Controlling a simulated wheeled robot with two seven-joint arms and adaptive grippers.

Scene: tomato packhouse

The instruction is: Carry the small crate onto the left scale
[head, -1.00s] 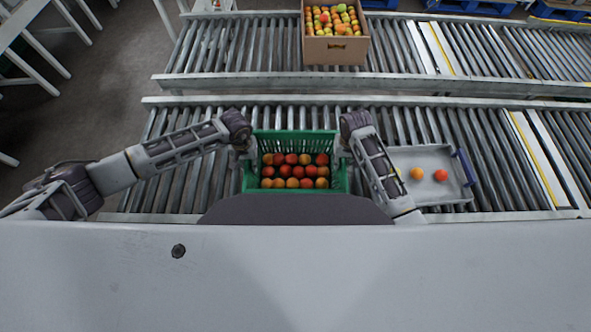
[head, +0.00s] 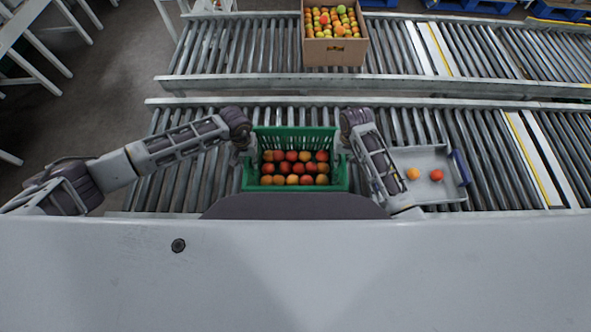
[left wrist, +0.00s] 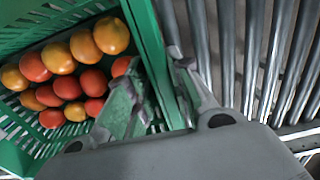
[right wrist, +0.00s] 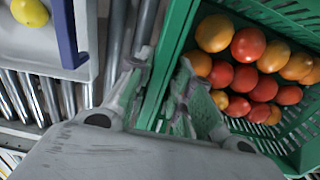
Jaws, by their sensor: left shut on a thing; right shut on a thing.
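The small crate (head: 296,187) is green and slotted, and holds several red and orange tomatoes. It is in front of me at the near roller conveyor. I cannot tell whether it touches the rollers. My left gripper (head: 246,153) is shut on its left wall; in the left wrist view the fingers (left wrist: 155,78) straddle the green rim. My right gripper (head: 342,153) is shut on its right wall, and its fingers (right wrist: 160,74) straddle that rim in the right wrist view. The crate looks level. I cannot make out a scale in any view.
A grey tray (head: 428,160) with a blue handle and two tomatoes lies on the near conveyor (head: 480,150), right of my right arm. A cardboard box (head: 334,53) of tomatoes stands on the far conveyor. Rollers left of the crate are clear apart from my arm.

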